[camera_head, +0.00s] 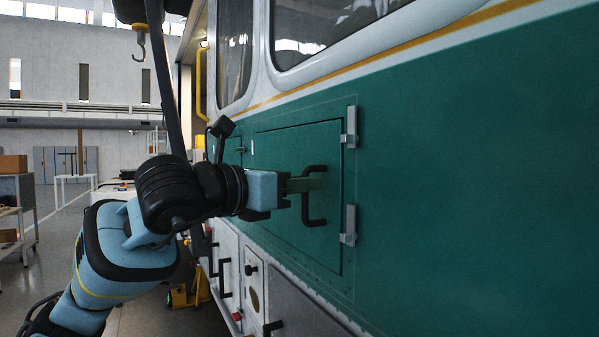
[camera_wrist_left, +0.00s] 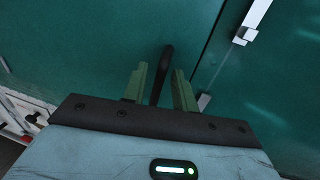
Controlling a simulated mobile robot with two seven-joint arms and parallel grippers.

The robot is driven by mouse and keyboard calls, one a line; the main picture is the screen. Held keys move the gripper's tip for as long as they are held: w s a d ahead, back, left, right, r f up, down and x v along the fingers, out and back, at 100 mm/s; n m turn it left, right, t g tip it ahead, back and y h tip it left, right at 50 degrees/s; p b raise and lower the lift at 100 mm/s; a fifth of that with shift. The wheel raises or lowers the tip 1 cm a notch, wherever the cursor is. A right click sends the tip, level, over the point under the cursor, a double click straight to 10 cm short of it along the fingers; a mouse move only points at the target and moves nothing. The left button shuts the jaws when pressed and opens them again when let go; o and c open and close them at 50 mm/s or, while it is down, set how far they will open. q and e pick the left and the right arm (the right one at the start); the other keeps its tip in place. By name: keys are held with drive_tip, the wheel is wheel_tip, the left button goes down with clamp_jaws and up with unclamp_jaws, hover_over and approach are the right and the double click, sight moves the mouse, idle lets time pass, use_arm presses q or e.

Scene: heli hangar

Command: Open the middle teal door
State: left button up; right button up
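The teal door (camera_head: 290,150) sits flush in the teal side of the helicopter and looks shut. It shows close up in the wrist view (camera_wrist_left: 100,45). It has two grey hinges on its right edge, an upper hinge (camera_head: 349,127) and a lower hinge (camera_head: 348,225). In the wrist view the handle (camera_wrist_left: 165,62) lies between the spread fingertips (camera_wrist_left: 159,71), with gaps visible. My right gripper is out of view.
Another teal panel (camera_head: 232,150) lies left of the door, partly behind my left arm. Grey lower panels (camera_head: 300,305) with black handles run below. A hook (camera_head: 140,40) hangs at upper left. Tables and a shelf (camera_head: 15,190) stand at far left; floor between is open.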

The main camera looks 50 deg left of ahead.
use_arm(q)
drive_tip(key=shift+w+d, duration=0.1)
drive_tip(key=shift+w, duration=0.75)
clamp_jaws()
